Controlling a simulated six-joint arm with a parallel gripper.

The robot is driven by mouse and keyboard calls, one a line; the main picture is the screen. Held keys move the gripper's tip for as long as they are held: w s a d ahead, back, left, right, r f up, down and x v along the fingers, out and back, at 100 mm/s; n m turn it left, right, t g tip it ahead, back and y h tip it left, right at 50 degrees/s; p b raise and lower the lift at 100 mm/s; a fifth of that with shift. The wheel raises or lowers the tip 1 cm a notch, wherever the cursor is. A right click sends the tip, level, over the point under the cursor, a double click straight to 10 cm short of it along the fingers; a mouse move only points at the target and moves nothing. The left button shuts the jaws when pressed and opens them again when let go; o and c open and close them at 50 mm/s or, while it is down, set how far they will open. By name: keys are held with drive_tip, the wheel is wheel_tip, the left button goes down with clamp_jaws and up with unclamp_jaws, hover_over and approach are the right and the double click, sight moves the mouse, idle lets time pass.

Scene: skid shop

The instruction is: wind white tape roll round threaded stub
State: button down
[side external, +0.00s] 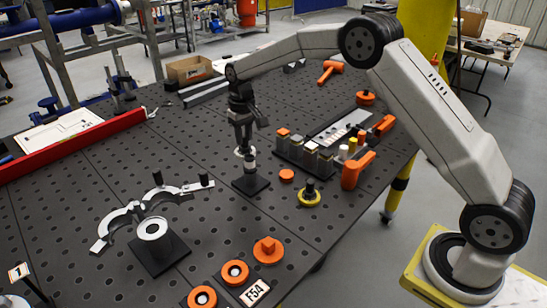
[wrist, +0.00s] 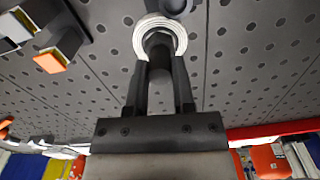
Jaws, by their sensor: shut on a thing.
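The white tape roll (side external: 239,152) shows as a small pale ring at the tip of my gripper (side external: 244,143). In the wrist view the roll (wrist: 140,36) is a ribbed white ring with a dark middle, and the fingers of my gripper (wrist: 160,70) reach its near edge. My gripper is shut on the roll. The threaded stub (side external: 249,165) stands upright on a square black base (side external: 261,184), right at the roll and just below my gripper. A grey round part (wrist: 174,5) shows beyond the roll in the wrist view. I cannot tell whether the roll is around the stub or beside it.
A rack of capped blocks (side external: 308,156) stands close to the right of the stub. An orange disc (side external: 286,175) and a yellow ring (side external: 309,198) lie nearby. A ring fitting on a black base (side external: 160,255) and a hinged clamp (side external: 118,224) are front left.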

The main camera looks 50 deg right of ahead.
drive_tip(key=shift+s+d, duration=0.15)
drive_tip(key=shift+d, duration=0.05)
drive_tip(key=shift+s+d, duration=0.45)
drive_tip(key=shift+d, duration=0.05)
drive_tip(key=shift+s+d, duration=0.1)
idle(0.4)
drive_tip(key=shift+s+d, duration=0.35)
drive_tip(key=shift+s, duration=0.35)
drive_tip(key=shift+s, duration=0.15)
drive_tip(key=shift+s+d, duration=0.1)
drive_tip(key=shift+s, duration=0.65)
